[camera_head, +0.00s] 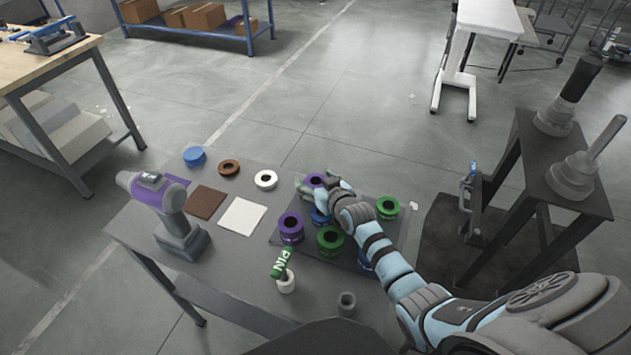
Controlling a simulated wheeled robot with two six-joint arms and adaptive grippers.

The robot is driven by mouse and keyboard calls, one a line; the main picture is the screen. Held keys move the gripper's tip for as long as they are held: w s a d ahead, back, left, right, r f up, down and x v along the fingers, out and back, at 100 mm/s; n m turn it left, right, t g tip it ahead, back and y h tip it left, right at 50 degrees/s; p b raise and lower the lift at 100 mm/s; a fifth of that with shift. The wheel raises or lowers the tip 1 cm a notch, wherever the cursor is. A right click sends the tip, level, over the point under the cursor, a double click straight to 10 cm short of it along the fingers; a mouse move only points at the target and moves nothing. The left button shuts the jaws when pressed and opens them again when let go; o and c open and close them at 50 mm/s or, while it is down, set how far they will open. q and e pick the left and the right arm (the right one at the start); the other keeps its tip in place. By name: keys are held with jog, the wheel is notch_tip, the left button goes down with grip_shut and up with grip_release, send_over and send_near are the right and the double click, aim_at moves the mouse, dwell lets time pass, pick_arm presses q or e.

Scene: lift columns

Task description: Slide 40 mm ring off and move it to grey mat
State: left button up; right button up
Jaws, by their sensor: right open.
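My right gripper (322,192) reaches in from the lower right and hangs over the back of a cluster of coloured rings, open, beside a purple ring (315,180) and above a blue ring (320,216). Whether it touches either is unclear. Another purple ring stack (291,228), a green one (330,240), a second green one (388,207) and a partly hidden blue one (365,259) stand on a dark grey mat (347,259). No readable size marking singles out the 40 mm ring. My left gripper is not in view.
Blue (194,157), brown (229,167) and white (265,180) rings lie at the back left. Brown (207,202) and white (242,216) squares lie nearby. A dark stand (535,165) is right.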

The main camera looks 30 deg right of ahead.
notch_tip(320, 180, up, 10)
dwell(0.4)
